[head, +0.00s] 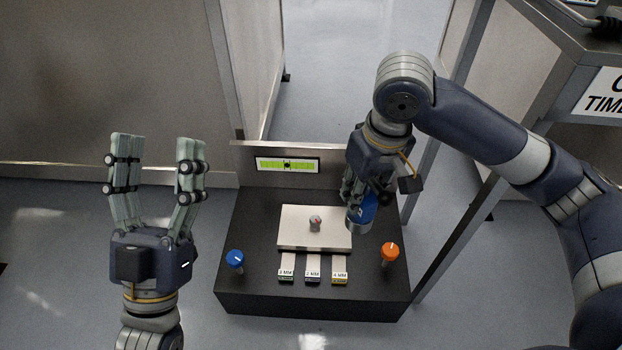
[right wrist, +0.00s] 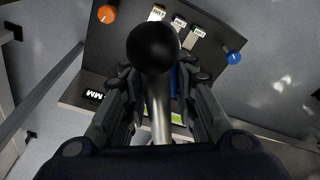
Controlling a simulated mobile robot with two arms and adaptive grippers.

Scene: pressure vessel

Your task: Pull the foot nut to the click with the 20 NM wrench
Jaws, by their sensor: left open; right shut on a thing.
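My right gripper (head: 362,200) is shut on a tool with a blue part (head: 361,216), held over the right edge of the pale plate (head: 290,241). In the right wrist view, a dark round end (right wrist: 152,47) and a steel shaft (right wrist: 160,118) show between the fingers; its 20 NM marking is not readable. A small red-marked fitting (head: 315,222) stands on the plate, left of the tool and apart from it. I cannot tell whether this is the foot nut. My left gripper (head: 156,172) is open and empty, raised left of the black base.
The black base (head: 240,292) carries a blue knob (head: 235,259), an orange knob (head: 390,252) and strips labelled in MM (head: 312,272). A green level display (head: 287,165) stands behind. A bench with a sign (head: 601,93) is at right. Floor at left is clear.

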